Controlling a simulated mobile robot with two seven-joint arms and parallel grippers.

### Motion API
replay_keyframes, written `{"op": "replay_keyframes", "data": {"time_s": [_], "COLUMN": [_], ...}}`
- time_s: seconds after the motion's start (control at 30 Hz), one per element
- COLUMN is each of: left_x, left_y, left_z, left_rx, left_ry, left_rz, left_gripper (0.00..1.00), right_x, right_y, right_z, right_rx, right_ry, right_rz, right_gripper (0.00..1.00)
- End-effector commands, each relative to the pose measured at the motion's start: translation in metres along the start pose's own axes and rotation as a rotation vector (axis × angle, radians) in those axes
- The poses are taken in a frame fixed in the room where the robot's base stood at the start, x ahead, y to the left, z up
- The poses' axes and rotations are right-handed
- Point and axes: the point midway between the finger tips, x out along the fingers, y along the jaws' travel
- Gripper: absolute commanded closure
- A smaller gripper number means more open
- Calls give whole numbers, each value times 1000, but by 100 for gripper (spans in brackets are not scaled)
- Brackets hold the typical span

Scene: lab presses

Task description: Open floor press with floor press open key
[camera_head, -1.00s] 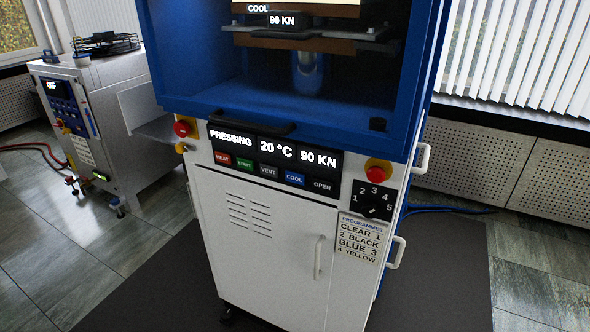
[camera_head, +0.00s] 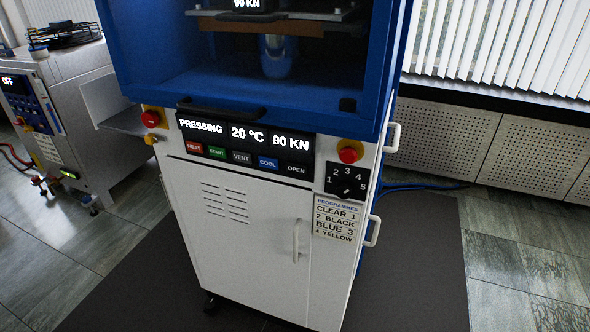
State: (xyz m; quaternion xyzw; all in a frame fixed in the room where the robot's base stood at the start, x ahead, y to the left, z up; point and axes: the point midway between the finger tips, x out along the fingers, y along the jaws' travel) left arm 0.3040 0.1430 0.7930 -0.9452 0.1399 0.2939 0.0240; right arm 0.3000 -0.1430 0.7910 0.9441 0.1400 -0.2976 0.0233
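The floor press (camera_head: 250,225) stands in front of me, with a blue upper frame and a white cabinet below. Its display (camera_head: 245,133) reads PRESSING, 20 °C and 90 KN. The OPEN key (camera_head: 296,169) is the dark key at the right end of the key row, right of the blue COOL key (camera_head: 268,163). HEAT, START and VENT keys are further left. The press chamber (camera_head: 190,75) shows a metal plate and a shiny column inside. Neither of my grippers is in view.
Red stop buttons (camera_head: 350,151) sit on both sides of the panel. A programme dial (camera_head: 347,181) and a programme list (camera_head: 335,219) are at the right. Another machine (camera_head: 50,120) reading OFF stands at the left. A dark mat (camera_head: 420,270) lies around the press.

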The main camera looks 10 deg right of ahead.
Motion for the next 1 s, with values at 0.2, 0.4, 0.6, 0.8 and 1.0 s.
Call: {"op": "replay_keyframes", "data": {"time_s": [0.2, 0.4, 0.6, 0.8, 1.0], "left_x": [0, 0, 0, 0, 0], "left_y": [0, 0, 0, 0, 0], "left_z": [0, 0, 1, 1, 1], "left_rx": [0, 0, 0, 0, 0], "left_ry": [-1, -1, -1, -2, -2], "left_rz": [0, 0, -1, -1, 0], "left_gripper": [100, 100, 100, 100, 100], "right_x": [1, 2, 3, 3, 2], "right_y": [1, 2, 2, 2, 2], "right_z": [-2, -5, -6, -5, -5], "right_rx": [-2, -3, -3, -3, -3], "right_ry": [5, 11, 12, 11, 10], "right_rz": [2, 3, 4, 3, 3], "right_gripper": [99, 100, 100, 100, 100]}}
